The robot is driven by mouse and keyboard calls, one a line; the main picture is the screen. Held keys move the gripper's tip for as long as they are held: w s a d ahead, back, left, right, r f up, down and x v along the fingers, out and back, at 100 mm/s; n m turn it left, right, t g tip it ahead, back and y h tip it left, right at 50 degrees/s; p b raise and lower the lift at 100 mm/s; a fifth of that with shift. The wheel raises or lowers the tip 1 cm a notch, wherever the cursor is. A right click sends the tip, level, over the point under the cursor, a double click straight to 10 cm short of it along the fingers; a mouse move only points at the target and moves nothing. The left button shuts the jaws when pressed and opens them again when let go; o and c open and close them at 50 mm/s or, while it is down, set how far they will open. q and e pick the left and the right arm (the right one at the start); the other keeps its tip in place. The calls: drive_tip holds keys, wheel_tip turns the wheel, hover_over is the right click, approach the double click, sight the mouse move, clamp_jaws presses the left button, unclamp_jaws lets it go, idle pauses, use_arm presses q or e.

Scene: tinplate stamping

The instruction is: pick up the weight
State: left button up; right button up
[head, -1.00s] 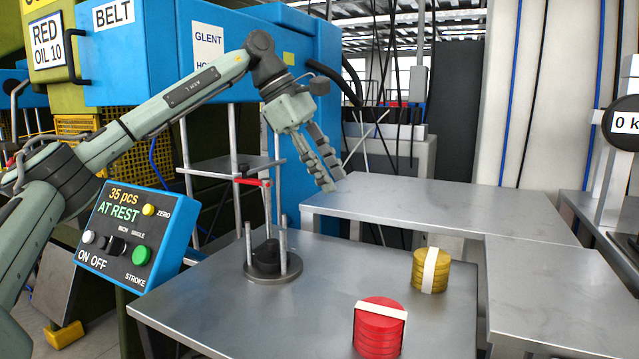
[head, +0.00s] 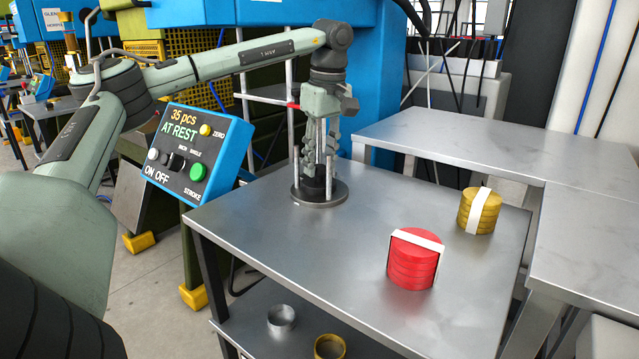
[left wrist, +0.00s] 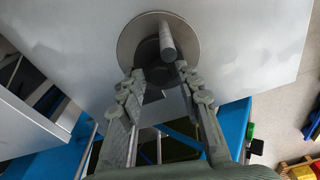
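The weight (head: 315,188) is a small black block on a round metal base with upright posts (head: 297,172), standing on the steel table. It also shows in the left wrist view (left wrist: 148,50). My left gripper (head: 319,168) points down over the base, among the posts, and partly hides the weight. In the left wrist view its two fingers (left wrist: 160,72) are apart, with the tips near either side of the black weight. I cannot tell whether they touch it. The right gripper is not in view.
A red banded stack (head: 415,260) and a yellow banded stack (head: 478,211) stand on the table to the right. A blue control box (head: 203,152) reads "AT REST" on the left. Rings lie on the shelf below. The table's front middle is clear.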

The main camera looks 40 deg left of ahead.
use_arm(q)
drive_tip(key=shift+a+f, duration=0.15)
drive_tip(key=shift+f, duration=0.8)
drive_tip(key=shift+c, duration=0.2)
clamp_jaws()
drive_tip(key=shift+r, duration=0.1)
